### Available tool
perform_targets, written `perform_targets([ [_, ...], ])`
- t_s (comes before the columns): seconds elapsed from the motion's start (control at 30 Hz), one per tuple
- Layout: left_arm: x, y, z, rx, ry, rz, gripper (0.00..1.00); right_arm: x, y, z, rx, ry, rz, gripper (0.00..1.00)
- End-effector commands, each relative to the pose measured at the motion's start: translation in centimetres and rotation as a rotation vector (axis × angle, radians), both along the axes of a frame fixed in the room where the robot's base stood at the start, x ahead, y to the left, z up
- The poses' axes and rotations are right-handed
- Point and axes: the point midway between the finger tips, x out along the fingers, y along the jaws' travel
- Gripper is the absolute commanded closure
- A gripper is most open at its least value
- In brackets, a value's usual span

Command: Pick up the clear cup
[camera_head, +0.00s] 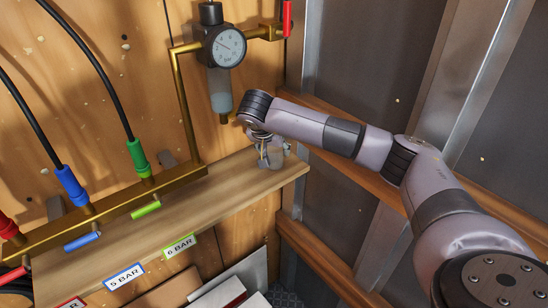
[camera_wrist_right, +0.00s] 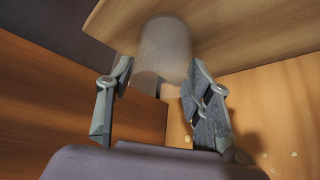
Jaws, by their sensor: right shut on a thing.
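The clear cup (camera_wrist_right: 165,48) is a translucent, greyish cup between the two fingers of my right gripper (camera_wrist_right: 160,78) in the right wrist view. The gripper is shut on it, with one finger on each side. In the head view the right gripper (camera_head: 268,150) is at the right end of the wooden shelf (camera_head: 225,195), and the cup (camera_head: 275,158) shows only in small part behind the fingers. I cannot tell whether the cup still touches the shelf. My left gripper is not in view.
A pressure gauge (camera_head: 226,46) with a translucent bowl (camera_head: 220,90) hangs just above and left of my right gripper. A brass pipe (camera_head: 187,105) and coloured hose fittings, blue (camera_head: 70,185) and green (camera_head: 138,157), line the shelf. A metal-panelled wall stands right.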

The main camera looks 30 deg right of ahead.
Motion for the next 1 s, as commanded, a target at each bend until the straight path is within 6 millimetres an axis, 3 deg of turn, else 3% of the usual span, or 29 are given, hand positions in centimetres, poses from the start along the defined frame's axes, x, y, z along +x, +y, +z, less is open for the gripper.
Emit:
perform_targets([
  [0.13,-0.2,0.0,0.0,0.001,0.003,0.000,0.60,0.0,0.0,0.0,0.000,0.000,0.000,0.72],
  [0.47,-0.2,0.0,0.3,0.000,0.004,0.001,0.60,-0.1,-0.1,0.5,0.000,-0.001,-0.003,0.72],
  [1.0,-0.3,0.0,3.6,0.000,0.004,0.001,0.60,-0.6,-0.8,5.6,0.000,-0.001,-0.014,0.72],
])
